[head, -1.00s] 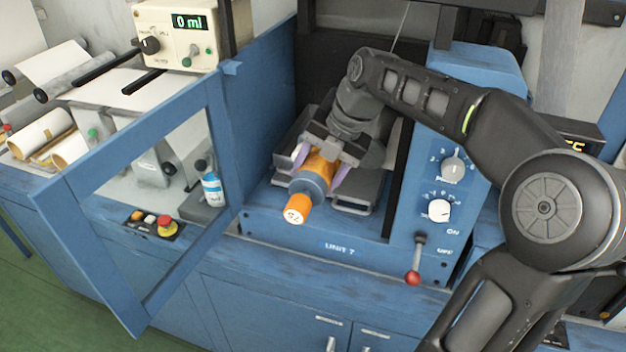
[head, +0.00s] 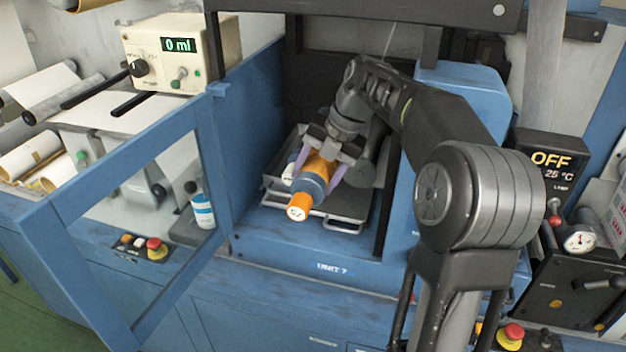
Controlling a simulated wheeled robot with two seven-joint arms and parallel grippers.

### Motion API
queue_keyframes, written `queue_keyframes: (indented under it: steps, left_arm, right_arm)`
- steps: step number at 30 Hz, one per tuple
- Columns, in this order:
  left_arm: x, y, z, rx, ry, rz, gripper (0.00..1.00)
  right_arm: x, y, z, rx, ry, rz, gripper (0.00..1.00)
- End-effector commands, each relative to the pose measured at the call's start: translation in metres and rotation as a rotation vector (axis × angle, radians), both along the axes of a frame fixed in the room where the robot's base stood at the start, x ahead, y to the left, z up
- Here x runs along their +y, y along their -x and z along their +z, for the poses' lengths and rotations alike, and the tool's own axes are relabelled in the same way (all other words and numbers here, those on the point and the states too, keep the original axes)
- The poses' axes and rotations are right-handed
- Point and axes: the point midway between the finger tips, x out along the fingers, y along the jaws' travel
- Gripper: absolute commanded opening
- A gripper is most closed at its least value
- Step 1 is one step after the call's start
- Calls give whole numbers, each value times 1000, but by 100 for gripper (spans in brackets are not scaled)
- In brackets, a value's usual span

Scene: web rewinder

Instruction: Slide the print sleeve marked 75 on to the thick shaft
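The print sleeve (head: 313,186) is orange with a blue-grey band. Its near end carries a white label, upside down, that seems to read 75. My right gripper (head: 319,170) reaches in from the right, with one pale purple finger on each side of the sleeve. It is shut on the sleeve and holds it tilted, near end low, over a grey metal tray (head: 345,208) inside the blue unit. A dark cylinder (head: 373,163) shows behind the gripper; I cannot tell whether it is the thick shaft. My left gripper is not in view.
A blue framed door (head: 205,150) stands open on the left. A white spray bottle (head: 202,210) shows beyond it. A white object (head: 289,172) is left of the sleeve, partly hidden.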

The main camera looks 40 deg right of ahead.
Motion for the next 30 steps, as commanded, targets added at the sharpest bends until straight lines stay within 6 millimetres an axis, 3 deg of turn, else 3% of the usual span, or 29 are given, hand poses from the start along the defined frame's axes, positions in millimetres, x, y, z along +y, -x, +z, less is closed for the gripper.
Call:
queue_keyframes:
  steps: [9,24,25,30]
  left_arm:
    - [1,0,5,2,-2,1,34]
    - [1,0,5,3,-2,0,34]
    - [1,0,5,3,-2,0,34]
    - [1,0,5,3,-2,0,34]
  right_arm:
    - [-15,-10,0,2,1,0,4]
    - [-18,-13,-1,0,1,2,4]
    - [-18,-13,-1,0,1,2,61]
    - [-18,-13,0,0,1,2,75]
